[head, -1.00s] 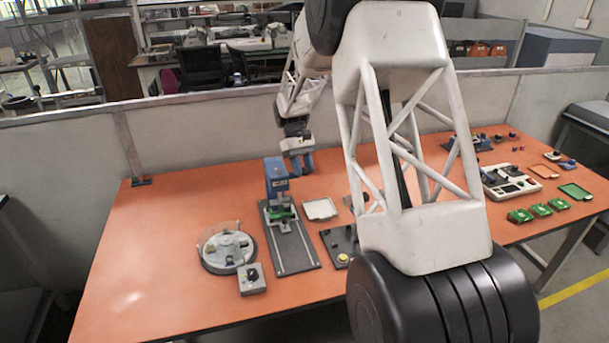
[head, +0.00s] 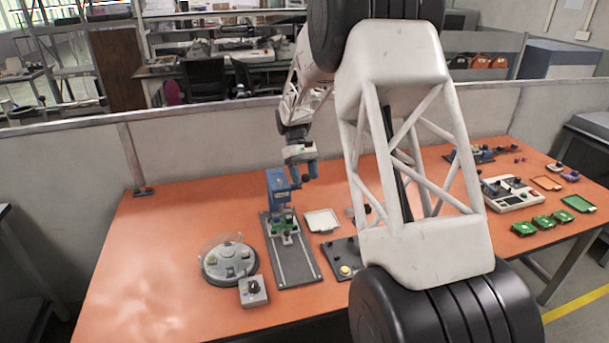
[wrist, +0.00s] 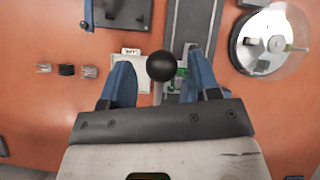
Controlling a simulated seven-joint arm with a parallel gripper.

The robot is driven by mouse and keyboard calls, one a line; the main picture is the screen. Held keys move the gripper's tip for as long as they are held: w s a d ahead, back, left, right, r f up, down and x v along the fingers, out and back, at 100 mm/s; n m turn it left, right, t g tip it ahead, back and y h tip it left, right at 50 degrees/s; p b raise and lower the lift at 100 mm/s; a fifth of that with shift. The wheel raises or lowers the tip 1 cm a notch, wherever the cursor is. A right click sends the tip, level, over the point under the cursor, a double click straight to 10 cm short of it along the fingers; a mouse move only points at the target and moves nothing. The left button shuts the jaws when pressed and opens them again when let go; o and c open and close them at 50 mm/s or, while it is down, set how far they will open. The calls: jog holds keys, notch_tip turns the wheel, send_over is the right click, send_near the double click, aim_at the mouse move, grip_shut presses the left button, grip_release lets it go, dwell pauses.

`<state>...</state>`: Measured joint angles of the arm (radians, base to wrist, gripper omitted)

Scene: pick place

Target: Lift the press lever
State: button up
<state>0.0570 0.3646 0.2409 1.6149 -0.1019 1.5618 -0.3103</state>
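The blue press (head: 278,186) stands at the back end of a dark rail plate on the orange table, with a green part (head: 284,223) under its head. My gripper (head: 303,170) is just to the right of the press top, pointing down. In the wrist view my gripper (wrist: 161,84) has its two blue fingers apart. The black ball knob of the press lever (wrist: 161,66) shows between the fingertips, with gaps on both sides. I see no finger touching it. The knob hides part of the press and green part below it.
A round dish with a clear cover (head: 229,260) and a grey box with a black knob (head: 253,291) stand to the left. A pale tray (head: 322,220) lies just right of the press. Green blocks (head: 541,223) and a light console (head: 511,194) are at the right. The left table area is clear.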

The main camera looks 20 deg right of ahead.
jog(key=v, duration=0.7)
jog(key=shift+w+r, duration=0.25)
jog(key=shift+r, duration=0.05)
dwell(0.5)
jog(key=s+a+r+m+t, duration=0.15)
jog(key=s+r, duration=0.25)
jog(key=s, duration=0.5)
jog(key=s+a+r+t, duration=0.15)
jog(key=s+r, duration=0.25)
jog(key=s, duration=0.4)
jog(key=s+r+t, duration=0.2)
jog(key=s+r, duration=0.2)
jog(key=s, duration=0.5)
jog(key=s+a+f+m+t, duration=0.1)
jog(key=s+f+t, duration=0.1)
jog(key=s, duration=1.1)
jog(key=s+a+f+m+t, duration=0.1)
jog(key=s+f+t, duration=0.2)
jog(key=s, duration=1)
jog(key=shift+s+a+y, duration=0.15)
jog(key=shift+s+y, duration=0.05)
jog(key=shift+y, duration=0.1)
